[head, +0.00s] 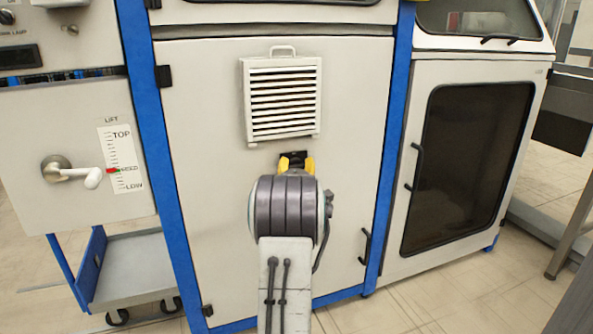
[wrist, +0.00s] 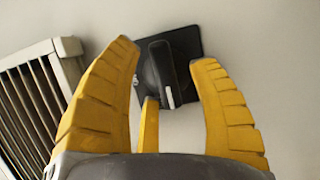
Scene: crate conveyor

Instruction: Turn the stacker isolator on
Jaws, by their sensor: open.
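The stacker isolator appears to be the black rotary switch on a dark square plate (wrist: 187,42) in the wrist view, on a pale panel. Its black handle (wrist: 161,66) stands nearly upright in the picture, tilted a little, with a white mark at its lower end. My gripper (wrist: 165,52) is open, with yellow fingers to the left and right of the handle and a shorter yellow finger below it. No finger visibly grips the handle; the depth between them is hard to tell. In the head view my gripper (head: 295,160) is at the cabinet door and mostly hides the switch.
A louvred vent (head: 283,98) is just above my gripper; it also shows at the left of the wrist view (wrist: 35,95). A lift lever (head: 75,174) with a scale is on the left panel. A blue-framed cart (head: 135,268) stands below it. A dark-windowed door (head: 465,165) is at right.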

